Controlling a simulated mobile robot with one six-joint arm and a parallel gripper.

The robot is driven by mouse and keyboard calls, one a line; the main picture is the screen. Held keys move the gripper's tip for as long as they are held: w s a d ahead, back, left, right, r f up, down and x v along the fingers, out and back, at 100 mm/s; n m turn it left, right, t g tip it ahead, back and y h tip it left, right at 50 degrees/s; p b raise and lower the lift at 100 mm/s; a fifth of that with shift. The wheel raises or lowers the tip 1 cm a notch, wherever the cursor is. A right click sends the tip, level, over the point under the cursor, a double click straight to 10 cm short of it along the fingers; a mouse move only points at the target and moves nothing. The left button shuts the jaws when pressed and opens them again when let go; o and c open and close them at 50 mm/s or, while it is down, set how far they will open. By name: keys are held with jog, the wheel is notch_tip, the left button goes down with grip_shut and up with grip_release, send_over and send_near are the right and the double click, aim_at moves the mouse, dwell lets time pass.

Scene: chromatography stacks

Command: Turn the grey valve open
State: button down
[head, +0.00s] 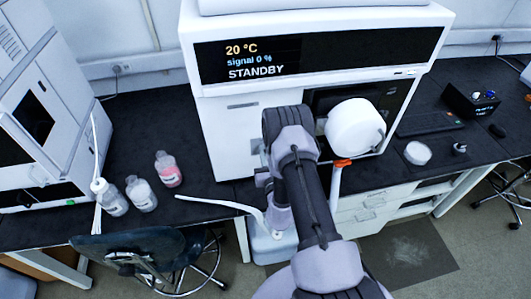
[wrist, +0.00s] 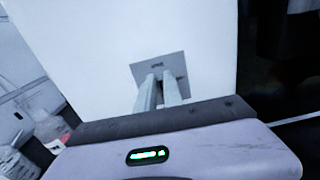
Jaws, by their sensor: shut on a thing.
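In the wrist view, my gripper (wrist: 160,78) reaches away from the camera to a grey square plate (wrist: 178,62) on a white instrument face. The two fingers are close together, and their tips are at the plate. The gripper is shut on what I take to be the grey valve. The valve's handle is mostly hidden by the fingertips, so its angle cannot be told. In the head view, my arm covers the gripper and the valve at the front of the white instrument (head: 222,140). Its display (head: 262,58) reads 20 °C, signal 0 %, STANDBY.
A white round part (head: 354,127) is close to the right of my arm. Several bottles, one pink (head: 168,170), stand on the dark bench to the left. A chair (head: 140,245) stands in front.

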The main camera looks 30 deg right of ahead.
jog(key=shift+s+d+f+m+b, duration=0.1)
jog(key=shift+d+f+m+b, duration=0.2)
jog(key=shift+m, duration=2.55)
jog(key=shift+d+f+m+b, duration=0.2)
jog(key=shift+d+m+b, duration=0.1)
jog(key=shift+m, duration=2.6)
jog(key=shift+s+d+f+m+b, duration=0.1)
jog(key=shift+d+f+m+b, duration=0.2)
jog(key=shift+m, duration=2.85)
jog(key=c, duration=1.5)
grip_release()
jog(key=shift+f, duration=0.1)
